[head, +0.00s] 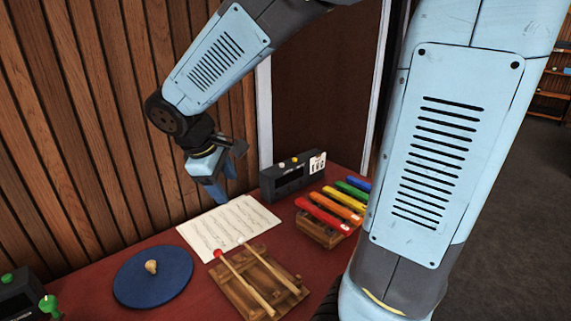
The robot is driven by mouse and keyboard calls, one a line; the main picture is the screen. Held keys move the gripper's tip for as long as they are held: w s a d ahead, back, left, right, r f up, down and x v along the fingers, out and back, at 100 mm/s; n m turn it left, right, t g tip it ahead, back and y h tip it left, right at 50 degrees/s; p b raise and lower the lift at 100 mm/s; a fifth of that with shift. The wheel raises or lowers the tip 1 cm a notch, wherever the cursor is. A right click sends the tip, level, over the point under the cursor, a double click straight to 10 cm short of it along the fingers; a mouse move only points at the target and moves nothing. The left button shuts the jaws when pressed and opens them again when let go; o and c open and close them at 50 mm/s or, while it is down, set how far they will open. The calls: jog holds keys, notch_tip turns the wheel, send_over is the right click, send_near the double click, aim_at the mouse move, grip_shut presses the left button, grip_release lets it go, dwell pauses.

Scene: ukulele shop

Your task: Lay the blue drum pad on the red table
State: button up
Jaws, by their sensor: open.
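The blue drum pad (128,282) is a flat round disc with a small wooden knob in its middle. It lies flat on the red table (208,288) at the lower left of the head view. My gripper (224,188) is open and hangs over the back of the table, above the sheet of music. It is up and to the right of the pad and clearly apart from it. Nothing shows between its fingers.
Sheet music (228,226) lies behind a wooden rack with two mallets (243,290). A dark grey device (287,180) stands at the back, beside a coloured xylophone (329,213). Another dark device with green knobs (18,300) is at the left corner. A slatted wall (85,130) closes the back.

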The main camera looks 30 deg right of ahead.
jog(key=s+d+r+m+t+y, duration=0.3)
jog(key=s+d+r+m, duration=0.5)
jog(key=s, duration=0.4)
jog(key=shift+s+d+m+y, duration=0.15)
jog(key=shift+d+m+y, duration=0.3)
jog(key=shift+m, duration=0.65)
jog(key=shift+c, duration=0.3)
